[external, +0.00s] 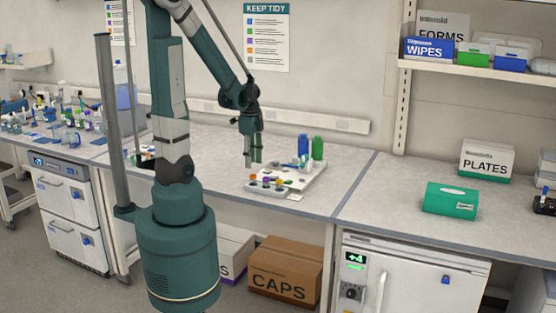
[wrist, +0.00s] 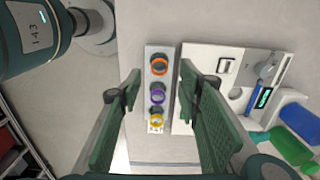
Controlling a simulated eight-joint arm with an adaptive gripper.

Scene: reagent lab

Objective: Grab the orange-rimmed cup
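The orange-rimmed cup (wrist: 159,64) is at the far end of a narrow white rack (wrist: 148,76) in the wrist view. A purple-rimmed cup (wrist: 157,93) and a yellow-rimmed cup (wrist: 156,115) follow it in a row. In the external view the orange-rimmed cup (external: 253,177) is small, at the left end of the row. My gripper (wrist: 159,84) is open and empty, its fingers on either side of the row in the picture. In the external view my gripper (external: 253,162) is above the bench, over the rack area.
A white tray (wrist: 204,63) with instruments lies right of the rack. A blue bottle (external: 303,146) and a green bottle (external: 318,148) stand at its back. A green tissue box (external: 450,201) is farther right. The bench left of the rack (external: 205,158) has free room.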

